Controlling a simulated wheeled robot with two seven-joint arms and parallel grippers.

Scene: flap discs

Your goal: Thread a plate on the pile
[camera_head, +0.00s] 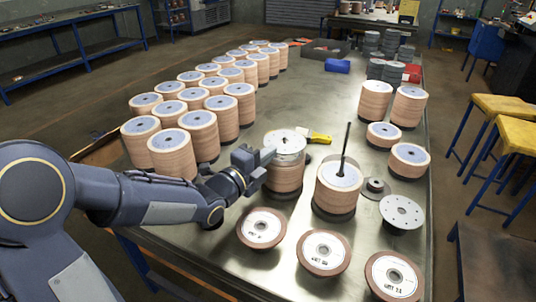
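My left gripper (264,158) reaches in from the left, its fingertips at the side of a silver metal plate or cap (286,139) on top of a tan flap-disc pile (284,178). I cannot tell whether the fingers close on anything. Right of it stands another pile (338,190) with a thin dark upright rod (347,140) rising from its top centre. A loose silver plate with holes (402,210) lies flat on the table to the right of that pile. My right gripper is not in view.
Three labelled discs, a left one (262,238), a middle one (324,262) and a right one (396,284), lie along the front. Several disc piles (198,133) fill the table's left; more (375,101) stand right. A small grey flanged part (376,187) and yellow-handled tool (319,137) lie nearby.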

